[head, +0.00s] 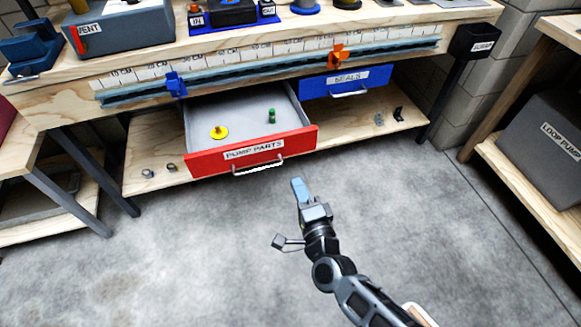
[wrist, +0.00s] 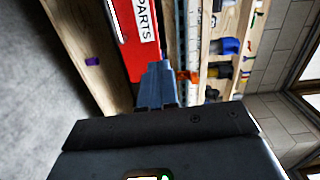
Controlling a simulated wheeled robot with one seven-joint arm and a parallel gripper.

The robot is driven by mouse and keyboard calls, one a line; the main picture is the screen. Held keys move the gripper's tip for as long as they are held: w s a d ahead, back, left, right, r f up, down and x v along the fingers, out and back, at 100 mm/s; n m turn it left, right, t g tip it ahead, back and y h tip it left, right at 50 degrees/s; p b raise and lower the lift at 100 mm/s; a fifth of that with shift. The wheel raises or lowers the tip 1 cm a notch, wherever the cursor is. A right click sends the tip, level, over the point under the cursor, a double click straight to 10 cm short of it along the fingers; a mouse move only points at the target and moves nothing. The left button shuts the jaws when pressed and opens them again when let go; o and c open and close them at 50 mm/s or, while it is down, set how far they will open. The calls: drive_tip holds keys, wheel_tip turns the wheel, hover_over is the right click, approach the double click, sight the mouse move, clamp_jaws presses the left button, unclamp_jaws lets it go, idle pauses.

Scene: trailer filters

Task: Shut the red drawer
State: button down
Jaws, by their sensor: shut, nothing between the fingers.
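The red drawer (head: 205,163), labelled PUMP PARTS, stands pulled out below the workbench in the head view. It has a metal handle (head: 259,165) on its front. Inside lie a yellow part (head: 218,132) and a green part (head: 272,116). My gripper (head: 298,187) is shut and empty, in front of the drawer, a little to the right of the handle and apart from it in the head view. In the wrist view the red drawer front (wrist: 133,40) shows just beyond the blue fingers (wrist: 157,82); whether they touch it I cannot tell.
A blue drawer (head: 330,82) labelled SEALS is to the right. Orange (head: 338,55) and blue (head: 176,84) clamps sit on the bench edge. The lower shelf (head: 350,130) holds small parts. A side bench with a grey case (head: 540,140) stands right. The floor in front is clear.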

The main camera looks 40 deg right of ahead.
sight(279, 138)
drive_tip(key=shift+m, duration=0.4)
drive_tip(key=x, duration=0.5)
drive_tip(key=b+x, duration=0.1)
drive_tip(key=x, duration=0.4)
drive_tip(key=b+x, duration=0.1)
drive_tip(key=x, duration=0.3)
drive_tip(key=shift+w+d+f, duration=0.25)
drive_tip(key=shift+w+f, duration=0.1)
drive_tip(key=shift+f, duration=0.05)
